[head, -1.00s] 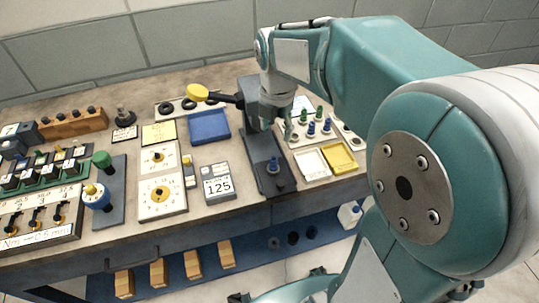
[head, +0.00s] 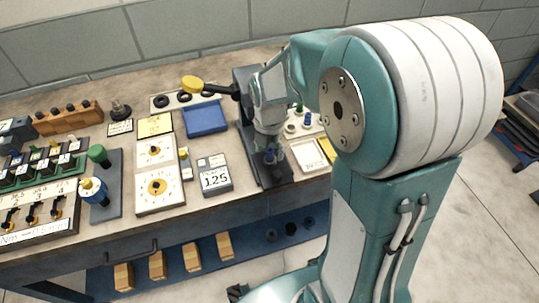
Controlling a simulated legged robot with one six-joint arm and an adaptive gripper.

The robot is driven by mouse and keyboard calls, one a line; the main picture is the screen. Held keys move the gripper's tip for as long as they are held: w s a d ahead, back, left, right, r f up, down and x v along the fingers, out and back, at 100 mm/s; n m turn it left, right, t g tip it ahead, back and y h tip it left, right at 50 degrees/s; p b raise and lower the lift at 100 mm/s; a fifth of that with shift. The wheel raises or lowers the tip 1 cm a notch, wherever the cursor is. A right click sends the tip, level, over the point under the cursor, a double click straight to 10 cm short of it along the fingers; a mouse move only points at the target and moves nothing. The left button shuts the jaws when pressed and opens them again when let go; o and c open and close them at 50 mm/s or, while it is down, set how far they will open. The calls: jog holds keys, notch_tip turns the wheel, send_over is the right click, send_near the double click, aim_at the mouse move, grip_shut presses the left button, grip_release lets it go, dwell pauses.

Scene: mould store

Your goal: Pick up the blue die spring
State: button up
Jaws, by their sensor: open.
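A small blue die spring (head: 270,157) stands on the dark base plate of the press-like stand (head: 272,178) at the bench's front edge. My gripper (head: 272,152) is open, points down and is right at this spring. The fingers partly cover it, and I cannot tell whether they touch it. Behind my arm, a white board (head: 291,128) holds small springs, with a green one (head: 299,107) showing; most of the board is hidden.
Left of the stand are a box marked 125 (head: 215,179), a blue tray (head: 206,121) and white dial panels (head: 159,190). A white tray (head: 310,155) is close on the right.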

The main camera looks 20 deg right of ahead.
aim_at(270, 151)
jog(key=shift+f, duration=0.15)
grip_shut()
jog(key=r, duration=0.3)
jog(key=shift+s+r, duration=0.2)
jog(key=shift+r, duration=0.2)
jog(key=s+r, duration=1.2)
jog(key=s, duration=0.1)
jog(key=shift+s+r, duration=0.15)
jog(key=shift+s, duration=0.2)
jog(key=shift+a, duration=0.1)
